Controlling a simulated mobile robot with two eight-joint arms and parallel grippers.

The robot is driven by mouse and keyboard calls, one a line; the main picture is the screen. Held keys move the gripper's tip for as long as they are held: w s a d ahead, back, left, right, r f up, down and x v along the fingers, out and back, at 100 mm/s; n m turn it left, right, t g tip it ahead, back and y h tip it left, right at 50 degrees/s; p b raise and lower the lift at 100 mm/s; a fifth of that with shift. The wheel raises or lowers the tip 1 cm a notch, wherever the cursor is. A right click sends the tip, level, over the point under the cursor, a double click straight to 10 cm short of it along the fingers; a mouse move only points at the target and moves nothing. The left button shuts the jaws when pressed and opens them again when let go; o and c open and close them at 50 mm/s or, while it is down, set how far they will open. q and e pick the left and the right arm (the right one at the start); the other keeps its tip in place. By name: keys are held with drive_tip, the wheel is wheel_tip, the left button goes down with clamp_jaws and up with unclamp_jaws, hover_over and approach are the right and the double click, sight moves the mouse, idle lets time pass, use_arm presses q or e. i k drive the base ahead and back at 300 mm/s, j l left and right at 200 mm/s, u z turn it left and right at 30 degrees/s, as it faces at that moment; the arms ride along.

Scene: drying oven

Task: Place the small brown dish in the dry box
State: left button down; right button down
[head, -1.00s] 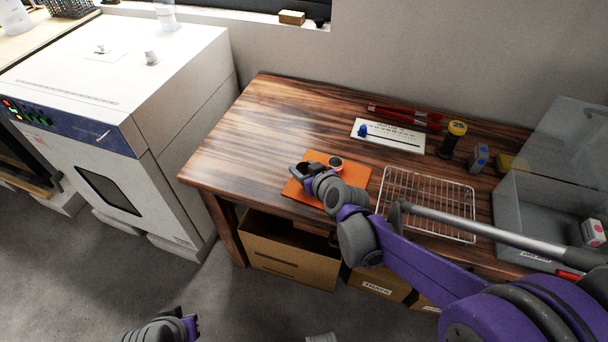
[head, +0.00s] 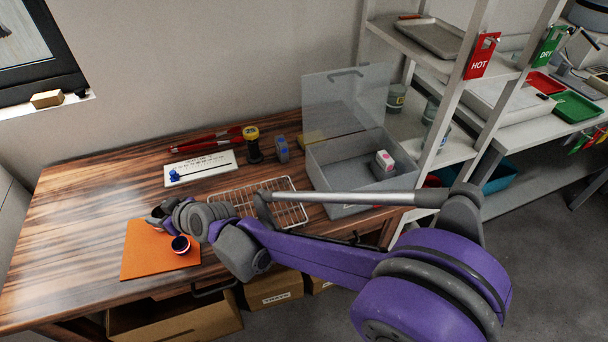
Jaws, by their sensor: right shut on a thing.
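The dry box (head: 336,163) is a clear grey box at the right end of the table. Its transparent lid (head: 345,100) stands open at the back. A small white and pink carton (head: 384,160) sits inside it. My left gripper is out of view.
A small round dark-topped pot (head: 180,244) stands on the mat under my right wrist. A wire rack (head: 285,212) lies between mat and box. Shelving (head: 465,110) stands right.

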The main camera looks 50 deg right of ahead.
sight(347, 184)
drive_tip(key=k+l+z, duration=0.1)
drive_tip(key=l, duration=0.3)
drive_tip(key=k+l+z, duration=0.15)
drive_tip(key=l, duration=0.3)
drive_tip(key=k+l+z, duration=0.1)
drive_tip(key=l, duration=0.35)
drive_tip(key=k+l+z, duration=0.15)
drive_tip(key=l, duration=0.25)
drive_tip(key=i, duration=0.05)
